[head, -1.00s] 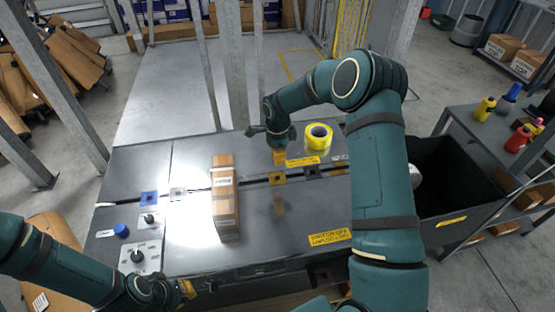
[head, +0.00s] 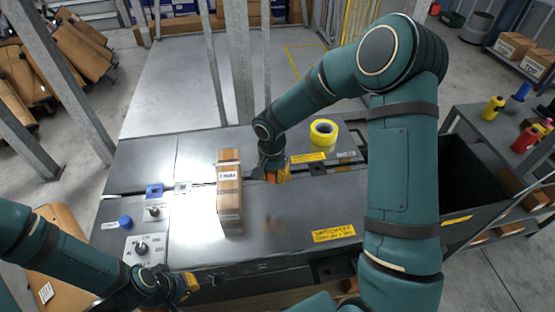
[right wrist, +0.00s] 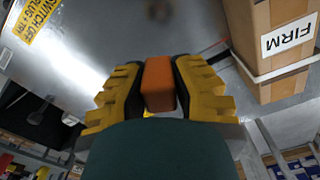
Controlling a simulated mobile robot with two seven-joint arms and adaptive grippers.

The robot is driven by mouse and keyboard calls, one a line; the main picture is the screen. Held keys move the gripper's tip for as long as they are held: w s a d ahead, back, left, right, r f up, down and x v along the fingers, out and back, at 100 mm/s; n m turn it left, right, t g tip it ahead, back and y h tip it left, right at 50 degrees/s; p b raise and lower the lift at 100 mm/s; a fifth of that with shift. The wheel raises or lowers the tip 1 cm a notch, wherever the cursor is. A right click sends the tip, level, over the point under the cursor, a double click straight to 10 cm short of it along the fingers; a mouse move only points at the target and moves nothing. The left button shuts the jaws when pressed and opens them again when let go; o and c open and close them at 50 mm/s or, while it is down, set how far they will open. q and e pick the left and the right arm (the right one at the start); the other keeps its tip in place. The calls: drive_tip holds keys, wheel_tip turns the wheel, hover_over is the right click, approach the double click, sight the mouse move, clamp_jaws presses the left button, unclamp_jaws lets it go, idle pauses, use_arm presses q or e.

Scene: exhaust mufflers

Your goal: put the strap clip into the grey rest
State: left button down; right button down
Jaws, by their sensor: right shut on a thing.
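My right gripper (head: 276,176) is low over the middle of the bench, just right of the carton. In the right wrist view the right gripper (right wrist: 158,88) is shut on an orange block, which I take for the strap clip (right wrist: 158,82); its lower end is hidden. The grey rest (head: 183,188), a pale square with a dark centre, lies left of the carton, beside a blue square rest (head: 154,190). My left gripper (head: 188,286) is at the bench's front edge; its opening cannot be made out.
The tall brown carton (head: 229,192) stands between my right gripper and the grey rest. A control box (head: 141,247) with knobs is at front left. The bench's front middle is clear.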

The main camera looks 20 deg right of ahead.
drive_tip(key=s+a+r+n, duration=0.1)
drive_tip(key=s+a+n, duration=0.2)
drive_tip(key=s+n, duration=0.4)
drive_tip(key=shift+a+n, duration=0.4)
drive_tip(key=shift+n, duration=0.1)
drive_tip(key=shift+s+a, duration=0.1)
drive_tip(key=shift+a, duration=0.05)
